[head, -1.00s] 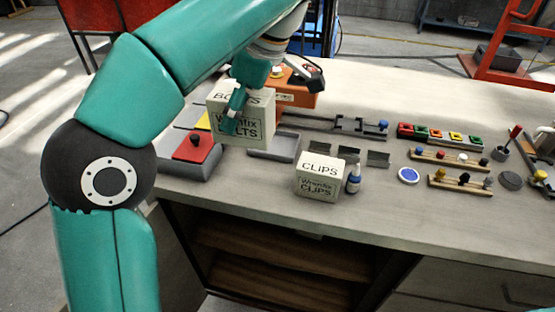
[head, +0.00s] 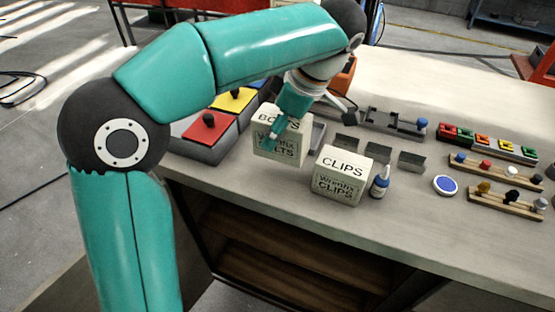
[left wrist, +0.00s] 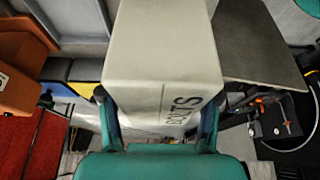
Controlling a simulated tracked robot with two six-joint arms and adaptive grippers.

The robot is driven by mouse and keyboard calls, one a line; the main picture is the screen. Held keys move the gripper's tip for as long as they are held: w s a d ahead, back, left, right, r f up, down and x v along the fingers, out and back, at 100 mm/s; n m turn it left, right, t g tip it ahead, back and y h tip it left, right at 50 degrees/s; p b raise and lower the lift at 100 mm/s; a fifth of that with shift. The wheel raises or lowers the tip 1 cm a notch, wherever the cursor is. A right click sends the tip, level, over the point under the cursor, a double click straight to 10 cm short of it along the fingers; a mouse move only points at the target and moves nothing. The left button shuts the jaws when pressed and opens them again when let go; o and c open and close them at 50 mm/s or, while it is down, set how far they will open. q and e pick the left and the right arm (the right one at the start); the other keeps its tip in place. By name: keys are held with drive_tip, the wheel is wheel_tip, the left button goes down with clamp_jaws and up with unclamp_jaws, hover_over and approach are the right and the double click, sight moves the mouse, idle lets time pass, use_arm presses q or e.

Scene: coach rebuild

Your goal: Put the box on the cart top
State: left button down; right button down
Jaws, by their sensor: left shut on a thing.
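The box marked BOLTS (head: 281,138) is pale with dark lettering. In the head view it is at the middle, left of the CLIPS box (head: 340,177). My left gripper (head: 285,130) is shut on it from above, with its fingers on two sides. In the left wrist view the box (left wrist: 165,60) fills the middle between the fingers (left wrist: 158,125). I cannot tell whether its underside touches the bench. I cannot identify a cart top for sure. My right gripper is not in view.
The workbench (head: 420,235) holds the CLIPS box, a small blue bottle (head: 380,182), a tray with red and yellow lids (head: 207,128), small grey bins (head: 378,152) and pegged wooden racks (head: 500,170). A red frame (head: 540,68) stands at the far right.

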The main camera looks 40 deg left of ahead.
sight(302, 122)
use_arm(q)
drive_tip(key=shift+f+b, duration=0.35)
drive_tip(key=shift+f, duration=3.3)
drive_tip(key=shift+f, duration=0.15)
drive_tip(key=shift+c, duration=1.2)
unclamp_jaws()
drive_tip(key=p+v, duration=0.1)
drive_tip(key=v, duration=1.1)
drive_tip(key=shift+s+p, duration=0.1)
drive_tip(key=shift+p, duration=0.3)
